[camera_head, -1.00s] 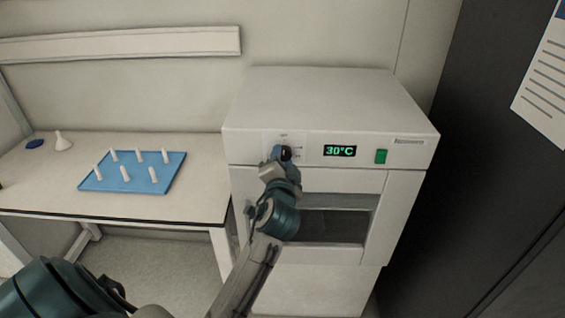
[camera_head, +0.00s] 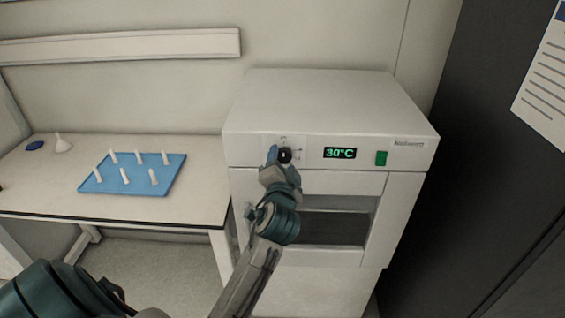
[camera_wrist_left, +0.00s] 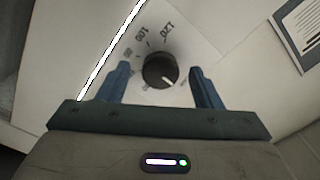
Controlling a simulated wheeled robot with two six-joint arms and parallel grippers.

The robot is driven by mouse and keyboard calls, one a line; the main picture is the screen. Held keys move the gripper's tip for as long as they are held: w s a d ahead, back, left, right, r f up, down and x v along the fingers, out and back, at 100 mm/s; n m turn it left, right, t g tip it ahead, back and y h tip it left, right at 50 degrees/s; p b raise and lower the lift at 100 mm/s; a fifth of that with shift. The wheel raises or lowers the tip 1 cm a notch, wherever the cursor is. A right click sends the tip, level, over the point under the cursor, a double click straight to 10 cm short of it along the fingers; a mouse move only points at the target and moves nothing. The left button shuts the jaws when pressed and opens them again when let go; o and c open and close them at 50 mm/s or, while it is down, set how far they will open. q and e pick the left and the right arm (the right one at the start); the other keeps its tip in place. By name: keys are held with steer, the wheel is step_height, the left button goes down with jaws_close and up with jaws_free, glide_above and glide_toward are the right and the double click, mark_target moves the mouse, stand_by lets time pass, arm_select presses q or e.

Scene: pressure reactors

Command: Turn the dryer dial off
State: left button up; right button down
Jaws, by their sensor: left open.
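The dryer (camera_head: 315,100) is a white box with a green "30°C" display (camera_head: 340,153). Its black round dial (camera_head: 285,156) is on the front panel, left of the display. My left gripper (camera_head: 275,160) is at the dial. In the left wrist view its blue fingers (camera_wrist_left: 160,85) stand open on both sides of the dial, with gaps between fingers and dial. My right gripper is not in view.
A green switch (camera_head: 381,158) is right of the display. Below is the dryer's dark window (camera_head: 335,227). A table on the left holds a blue tray (camera_head: 110,186) with several white pegs. A dark cabinet (camera_head: 480,160) stands on the right.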

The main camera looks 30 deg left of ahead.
arm_select(q)
steer(key=p+v, duration=0.1)
steer(key=v, duration=0.9)
steer(key=shift+s, duration=0.2)
steer(key=shift+d, duration=0.15)
